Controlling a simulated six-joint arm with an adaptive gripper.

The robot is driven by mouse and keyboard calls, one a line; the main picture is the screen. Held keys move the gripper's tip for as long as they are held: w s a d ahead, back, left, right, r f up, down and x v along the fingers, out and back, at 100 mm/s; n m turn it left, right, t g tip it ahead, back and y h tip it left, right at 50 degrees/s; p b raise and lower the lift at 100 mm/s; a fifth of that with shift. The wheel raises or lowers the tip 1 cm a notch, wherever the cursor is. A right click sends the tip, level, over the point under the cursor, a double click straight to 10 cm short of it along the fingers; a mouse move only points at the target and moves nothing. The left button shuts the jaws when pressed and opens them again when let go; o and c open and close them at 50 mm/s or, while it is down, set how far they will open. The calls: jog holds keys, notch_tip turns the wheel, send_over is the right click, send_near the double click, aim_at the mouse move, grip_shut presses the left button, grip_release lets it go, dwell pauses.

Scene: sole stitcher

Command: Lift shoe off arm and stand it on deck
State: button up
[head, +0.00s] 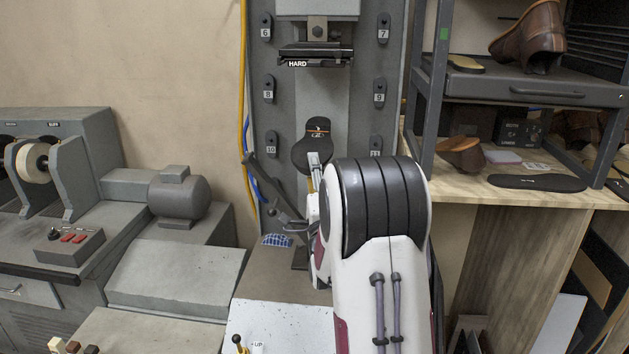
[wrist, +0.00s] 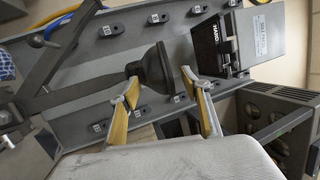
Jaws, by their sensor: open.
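A dark, sole-shaped piece (head: 312,150) with a small light mark stands on the machine's column, below the HARD block. In the wrist view a black flared piece (wrist: 155,68) with a flat end sits at the end of a dark machine arm (wrist: 85,95). I cannot make out a shoe upper on it. My gripper (wrist: 161,82) is open, its yellow-padded fingers one on each side of the black piece, with a gap at the right finger. My gripper (head: 314,168) is partly hidden by my arm in the head view. A pale speckled deck (head: 270,325) lies low in front.
The HARD block (head: 315,60) hangs above; it also shows in the wrist view (wrist: 218,40). Numbered pegs flank the column. A brown shoe (head: 530,38) stands on the right shelf (head: 540,90).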

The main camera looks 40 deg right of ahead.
jog(key=shift+w+d+r, duration=0.15)
jog(key=shift+w+d, duration=0.15)
jog(key=shift+w, duration=0.2)
grip_shut()
jog(key=shift+r, duration=0.1)
jog(key=shift+r, duration=0.25)
